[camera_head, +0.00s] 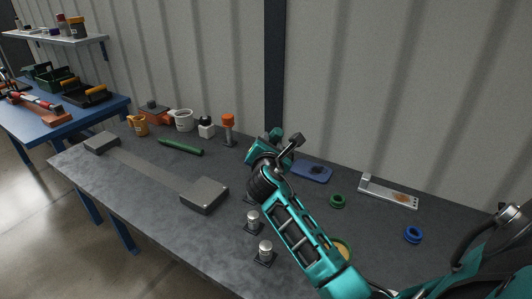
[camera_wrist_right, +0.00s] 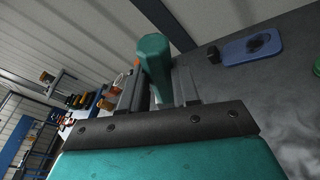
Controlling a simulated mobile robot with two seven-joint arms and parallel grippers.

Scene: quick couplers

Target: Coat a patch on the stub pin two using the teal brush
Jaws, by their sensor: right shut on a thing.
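My right gripper (camera_head: 279,146) is raised over the middle of the table in the head view. In the right wrist view, its jaws (camera_wrist_right: 158,88) are shut on the teal brush (camera_wrist_right: 155,58), whose thick handle end stands up between the fingers. The brush's bristles are hidden in both views. Two pale stub pins, one in the middle (camera_head: 253,217) and one nearer the front edge (camera_head: 265,247), stand upright on dark square bases. Another dark base shows partly behind my right arm. I cannot tell which is pin two. My left gripper is not in view.
A blue dish (camera_head: 312,173) with a dark patch lies behind my arm. Green (camera_head: 337,201) and blue rings (camera_head: 413,235) and a metal bracket (camera_head: 388,193) lie right. A grey block (camera_head: 204,196) sits left of the pins. Mugs and an orange-topped post (camera_head: 228,128) stand behind.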

